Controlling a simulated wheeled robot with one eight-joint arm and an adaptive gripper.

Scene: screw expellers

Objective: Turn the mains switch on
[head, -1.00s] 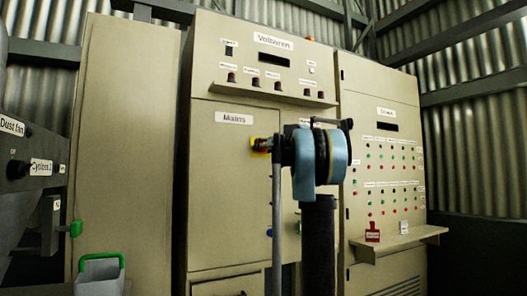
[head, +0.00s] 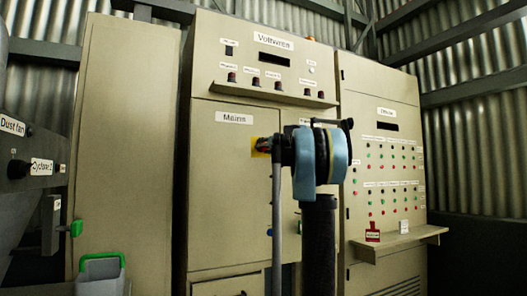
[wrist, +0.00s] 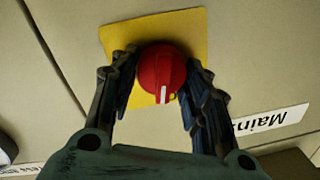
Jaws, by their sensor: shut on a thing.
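The mains switch (wrist: 161,71) is a round red knob with a white mark, set on a yellow plate (wrist: 190,30). In the wrist view the white mark points toward the bottom of the picture. My gripper (wrist: 163,80) has its two dark fingers on either side of the knob, shut on it. In the head view the yellow plate (head: 260,145) shows just left of my arm, below the "Mains" label (head: 234,117). My arm hides most of the knob and the fingers there.
The beige cabinet (head: 225,185) fills the middle. A panel with many small buttons (head: 393,170) and a shelf (head: 400,240) stand right of my arm. A green-handled bin (head: 101,272) and a grey machine with a "Dust fan" label (head: 12,125) are at left.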

